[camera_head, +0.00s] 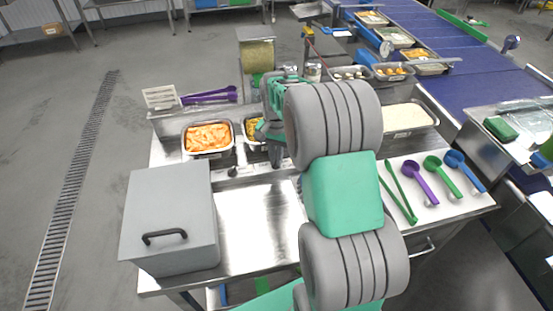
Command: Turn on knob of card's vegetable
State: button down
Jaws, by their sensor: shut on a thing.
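A white card (159,96) stands at the back left; its print is too small to read. A tray of orange vegetable pieces (208,136) sits in the counter's left well. A tray of yellow corn (250,127) is beside it, partly hidden by my arm. A small dark knob (232,171) shows on the counter front below the orange tray. My gripper (275,158) points down at the counter front, right of that knob and before the corn tray. It is shut on what seems to be another knob, mostly hidden by the fingers.
A grey lidded box (170,220) stands at front left. A tray of white rice (405,118) is right of my arm. Green tongs (398,192) and coloured ladles (420,183) lie on the right. Bare steel counter (258,225) lies between box and arm.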

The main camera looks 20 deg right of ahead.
jog(key=shift+m, duration=1.2)
jog(key=c, duration=1.5)
grip_release()
jog(key=shift+c, duration=0.2)
notch_tip(320, 180, up, 8)
jog(key=shift+f+b, duration=0.1)
jog(key=shift+b, duration=0.7)
